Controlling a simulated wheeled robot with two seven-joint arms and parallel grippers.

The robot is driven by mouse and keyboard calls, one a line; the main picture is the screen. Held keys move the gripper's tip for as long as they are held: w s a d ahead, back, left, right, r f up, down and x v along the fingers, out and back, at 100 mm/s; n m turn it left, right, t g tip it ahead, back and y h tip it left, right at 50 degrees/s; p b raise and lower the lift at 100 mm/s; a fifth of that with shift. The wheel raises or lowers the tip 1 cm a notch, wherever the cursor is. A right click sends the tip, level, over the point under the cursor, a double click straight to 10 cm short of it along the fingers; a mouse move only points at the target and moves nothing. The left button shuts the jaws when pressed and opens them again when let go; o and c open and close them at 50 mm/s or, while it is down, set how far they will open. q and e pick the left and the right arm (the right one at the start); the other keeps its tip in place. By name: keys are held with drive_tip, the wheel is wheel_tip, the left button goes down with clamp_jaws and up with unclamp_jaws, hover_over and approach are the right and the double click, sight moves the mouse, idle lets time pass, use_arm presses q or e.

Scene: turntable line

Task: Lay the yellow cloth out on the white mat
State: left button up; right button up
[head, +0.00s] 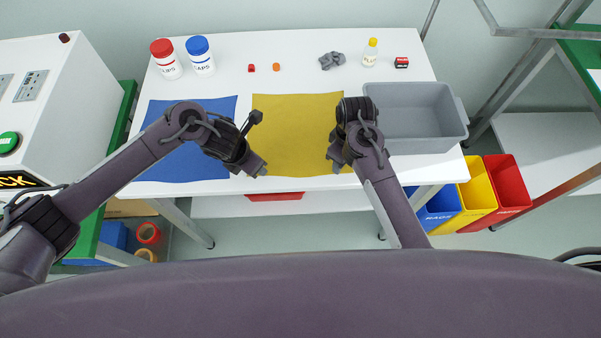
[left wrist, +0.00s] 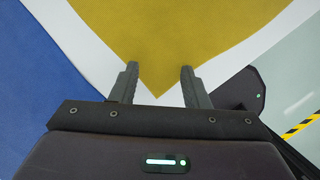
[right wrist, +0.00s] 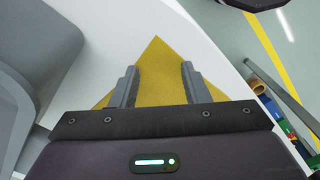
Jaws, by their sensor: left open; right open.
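The yellow cloth (head: 292,125) lies spread out on the white table, between the blue cloth and the grey bin. I cannot make out a white mat apart from the white tabletop. My left gripper (head: 262,171) is open at the cloth's near left corner. In the left wrist view that corner of the cloth (left wrist: 160,45) points between the open fingers (left wrist: 160,72). My right gripper (head: 333,165) is open at the near right corner and hides part of that side. In the right wrist view the cloth's corner (right wrist: 157,75) shows between the open fingers (right wrist: 159,70).
A blue cloth (head: 205,110) lies left of the yellow one. A grey bin (head: 415,140) stands close to my right arm. Red-capped (head: 166,62) and blue-capped (head: 201,58) jars, a yellow-capped bottle (head: 370,55) and small items stand along the back. The table's front edge is near both grippers.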

use_arm(q)
clamp_jaws()
use_arm(e)
clamp_jaws()
use_arm(q)
drive_tip(key=shift+r, duration=0.1)
use_arm(e)
drive_tip(key=shift+r, duration=0.1)
